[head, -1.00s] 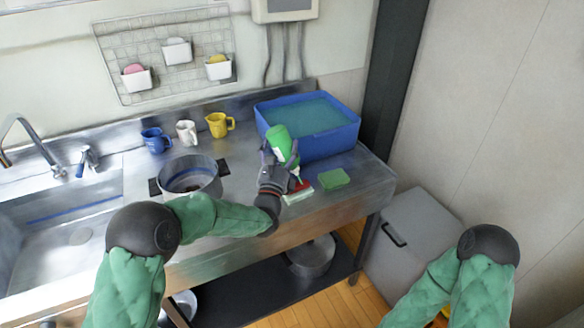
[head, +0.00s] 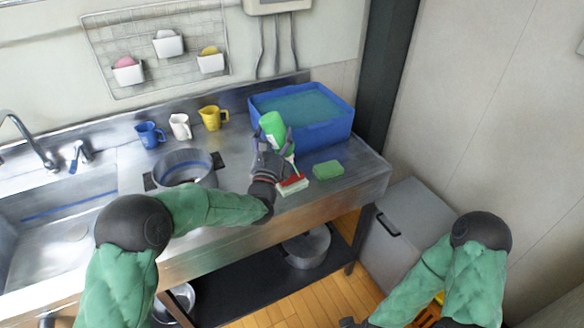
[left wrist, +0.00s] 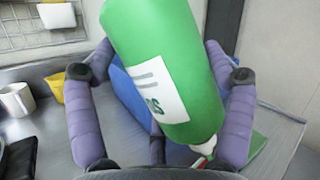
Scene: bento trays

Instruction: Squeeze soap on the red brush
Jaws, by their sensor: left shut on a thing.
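My left gripper (head: 270,158) is shut on a green soap bottle (head: 272,125) with a white label. The bottle is tipped over, its white nozzle pointing down to the right, just above the red brush (head: 291,183). The brush lies on the steel counter with pale bristles showing at its front side. In the left wrist view the bottle (left wrist: 165,60) fills the space between the two purple fingers, and a bit of red shows below the nozzle. I cannot tell whether the nozzle touches the brush.
A green sponge (head: 328,169) lies right of the brush. A blue water-filled tub (head: 322,133) stands behind. A pot (head: 186,168), several mugs and the sink (head: 60,225) are to the left. A grey bin (head: 405,240) stands below the counter's right end.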

